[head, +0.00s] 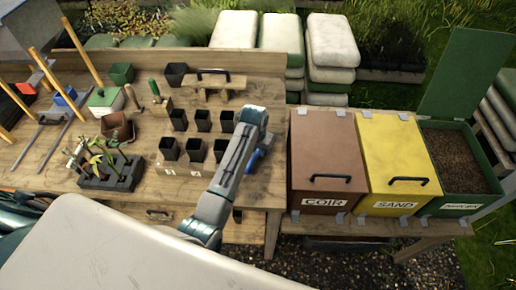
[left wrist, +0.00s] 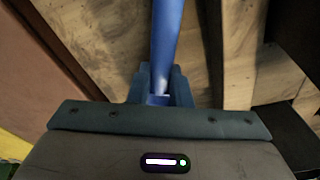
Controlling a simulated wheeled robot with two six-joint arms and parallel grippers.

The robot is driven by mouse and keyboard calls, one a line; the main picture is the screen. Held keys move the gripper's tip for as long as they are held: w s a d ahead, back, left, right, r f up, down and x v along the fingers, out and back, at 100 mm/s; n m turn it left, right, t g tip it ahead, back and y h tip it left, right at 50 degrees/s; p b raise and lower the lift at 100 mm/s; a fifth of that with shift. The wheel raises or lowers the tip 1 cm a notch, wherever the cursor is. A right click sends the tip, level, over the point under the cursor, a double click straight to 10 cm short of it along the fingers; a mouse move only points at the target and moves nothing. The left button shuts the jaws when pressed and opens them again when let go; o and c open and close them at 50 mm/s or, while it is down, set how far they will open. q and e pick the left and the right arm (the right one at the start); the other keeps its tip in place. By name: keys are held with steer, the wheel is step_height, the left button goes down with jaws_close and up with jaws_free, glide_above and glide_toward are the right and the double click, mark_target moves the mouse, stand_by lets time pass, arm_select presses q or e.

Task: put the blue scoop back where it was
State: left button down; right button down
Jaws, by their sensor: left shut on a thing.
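The blue scoop (head: 253,160) shows in part beside my left arm, near the right end of the wooden bench. In the left wrist view its blue handle (left wrist: 168,45) runs up from between the fingertips. My left gripper (left wrist: 160,92) is shut on that handle, with wooden boards behind it. In the head view the gripper is mostly hidden by my own arm, and I cannot tell whether the scoop touches the bench. My right gripper is not in view.
Right of the scoop stand the shut brown COIR bin (head: 325,150), the shut yellow SAND bin (head: 397,150) and an open green bin (head: 470,197) holding brown material. Several black pots (head: 195,149) and a dark seedling tray (head: 127,181) stand to the left.

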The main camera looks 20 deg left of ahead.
mark_target(256, 153)
arm_select(q)
steer(key=shift+f, duration=0.35)
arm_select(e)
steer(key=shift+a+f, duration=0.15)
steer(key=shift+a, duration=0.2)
arm_select(q)
steer(key=c, duration=1.3)
jaws_free()
steer(key=shift+o, duration=0.2)
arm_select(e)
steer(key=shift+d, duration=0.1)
arm_select(q)
steer(key=shift+r+b, duration=0.35)
steer(key=shift+r, duration=0.25)
steer(key=r+b, duration=0.1)
steer(key=r, duration=0.2)
steer(key=s+r, duration=0.1)
steer(key=r, duration=0.1)
steer(key=r+b, duration=0.1)
steer(key=r, duration=0.2)
steer(key=shift+s+r+b, duration=0.2)
steer(key=shift+r+b, duration=0.1)
steer(key=shift+b, duration=0.05)
steer(key=shift+s+a+r, duration=0.1)
steer(key=shift+r, duration=0.35)
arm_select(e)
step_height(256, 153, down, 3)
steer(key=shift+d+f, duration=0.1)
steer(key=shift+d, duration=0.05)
